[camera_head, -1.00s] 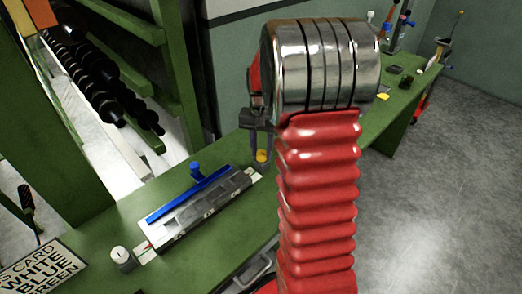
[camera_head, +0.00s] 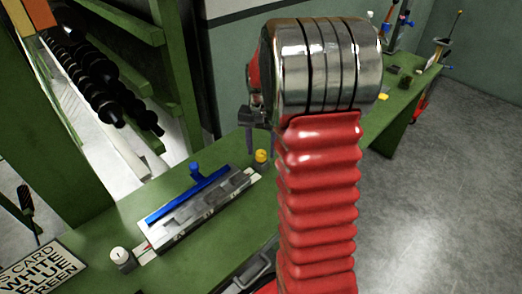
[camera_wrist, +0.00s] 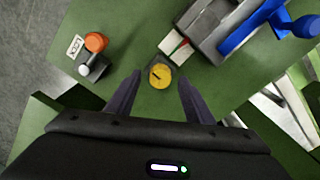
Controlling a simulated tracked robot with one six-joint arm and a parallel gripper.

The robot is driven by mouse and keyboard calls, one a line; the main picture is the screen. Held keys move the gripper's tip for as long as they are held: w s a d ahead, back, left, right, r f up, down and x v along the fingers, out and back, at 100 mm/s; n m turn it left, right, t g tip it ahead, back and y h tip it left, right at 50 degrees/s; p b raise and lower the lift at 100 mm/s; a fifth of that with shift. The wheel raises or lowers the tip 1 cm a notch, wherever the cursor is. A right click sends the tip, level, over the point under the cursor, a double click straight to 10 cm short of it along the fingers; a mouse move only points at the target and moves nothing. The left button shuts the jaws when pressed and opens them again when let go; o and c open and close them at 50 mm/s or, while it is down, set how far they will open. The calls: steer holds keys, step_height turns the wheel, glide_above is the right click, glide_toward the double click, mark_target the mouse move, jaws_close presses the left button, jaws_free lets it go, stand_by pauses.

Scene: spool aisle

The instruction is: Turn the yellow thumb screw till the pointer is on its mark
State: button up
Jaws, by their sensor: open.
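The yellow thumb screw (camera_head: 261,156) stands on a small grey block at the far end of the grey fixture on the green bench. In the wrist view the yellow thumb screw (camera_wrist: 159,76) shows its round top with a short dark line pointing to the upper left. I cannot tell which mark belongs to it. My gripper (camera_wrist: 160,74) is open, its two dark fingers on either side of the screw in this view, with gaps. In the head view my gripper (camera_head: 259,145) hangs above the screw, apart from it.
The grey fixture with a blue bar (camera_head: 188,195) lies beside the screw. A white-topped knob (camera_head: 120,255) stands at its near end. An orange knob (camera_wrist: 95,41) sits upper left in the wrist view. A printed card (camera_head: 42,272) lies on the bench.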

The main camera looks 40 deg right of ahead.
mark_target(261, 151)
step_height(261, 151, up, 13)
stand_by(0.4)
steer(key=shift+f, duration=0.15)
stand_by(0.4)
steer(key=s+a+r+n+t, duration=0.1)
steer(key=s+a+n, duration=0.3)
steer(key=s+a, duration=0.5)
steer(key=s+a+r+n+t, duration=0.1)
steer(key=s+a+n+t, duration=0.3)
steer(key=s+a, duration=0.5)
steer(key=a+n, duration=0.1)
steer(key=a, duration=0.5)
steer(key=shift+r+n+t, duration=0.15)
steer(key=shift+n+t, duration=0.15)
steer(key=shift+s+a, duration=0.1)
stand_by(0.3)
